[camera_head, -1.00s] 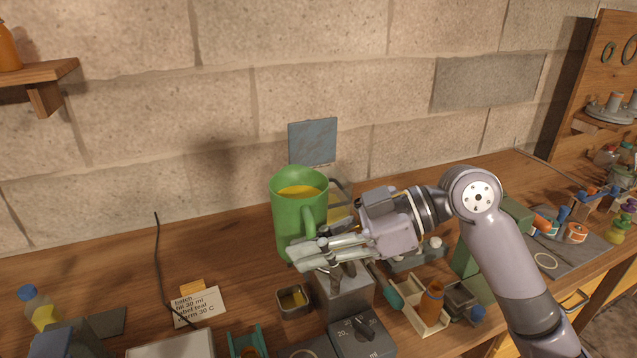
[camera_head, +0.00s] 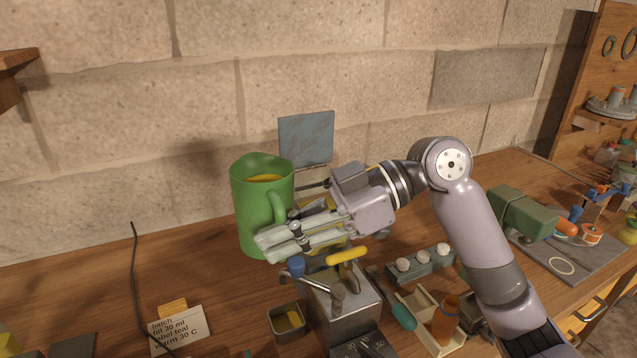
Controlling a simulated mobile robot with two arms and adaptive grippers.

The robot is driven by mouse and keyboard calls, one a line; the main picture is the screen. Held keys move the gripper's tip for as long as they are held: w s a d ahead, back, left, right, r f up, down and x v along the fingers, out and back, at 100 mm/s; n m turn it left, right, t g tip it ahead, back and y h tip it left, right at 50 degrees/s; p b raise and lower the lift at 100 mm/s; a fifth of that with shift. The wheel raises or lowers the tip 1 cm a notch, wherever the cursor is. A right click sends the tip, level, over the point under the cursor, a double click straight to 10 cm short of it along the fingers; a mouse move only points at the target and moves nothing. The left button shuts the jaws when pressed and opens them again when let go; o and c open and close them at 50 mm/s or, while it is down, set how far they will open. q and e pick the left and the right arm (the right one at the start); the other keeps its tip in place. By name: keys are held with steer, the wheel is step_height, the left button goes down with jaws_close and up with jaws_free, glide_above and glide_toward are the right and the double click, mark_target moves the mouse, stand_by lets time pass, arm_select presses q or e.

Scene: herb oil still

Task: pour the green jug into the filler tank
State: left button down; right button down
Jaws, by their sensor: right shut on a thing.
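The green jug (camera_head: 250,215) is held up by its handle in my right gripper (camera_head: 268,243), which is shut on it. The jug looks nearly upright, and yellow liquid (camera_head: 265,178) shows inside its mouth. It is left of and in front of a raised blue-grey plate (camera_head: 306,139), perhaps the tank's lid. The filler tank is mostly hidden behind my right gripper, with only yellowish parts showing there. A grey metal filler body (camera_head: 345,308) with a blue-knobbed lever and a yellow-handled lever (camera_head: 346,256) stands below the gripper. My left gripper is out of view.
A small tin (camera_head: 286,318) stands left of the filler body. A written card (camera_head: 178,328) and a dark cable (camera_head: 135,270) are further left. A divided tray (camera_head: 428,325), a rack with white knobs (camera_head: 425,263) and a green device (camera_head: 520,213) are at right. The bench behind the card is clear.

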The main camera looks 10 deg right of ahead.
steer(key=shift+w+d+r+y, duration=0.2)
steer(key=shift+r+y, duration=0.2)
steer(key=shift+r, duration=0.05)
steer(key=shift+d+r+m+g, duration=0.15)
steer(key=shift+r+m+g, duration=0.05)
steer(key=shift+m+g, duration=0.1)
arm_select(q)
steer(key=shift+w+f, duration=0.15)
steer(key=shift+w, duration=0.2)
arm_select(e)
steer(key=y, duration=0.1)
steer(key=w+d+r+m+y, duration=0.1)
steer(key=shift+d+y, duration=0.15)
steer(key=shift+y, duration=0.15)
steer(key=shift+r, duration=0.1)
steer(key=shift+w+m, duration=0.15)
steer(key=shift+m, duration=0.15)
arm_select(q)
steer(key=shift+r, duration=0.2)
arm_select(e)
steer(key=shift+w+d+r+g+y, duration=0.1)
steer(key=shift+d+r+g+y, duration=0.05)
steer(key=shift+g+y, duration=0.2)
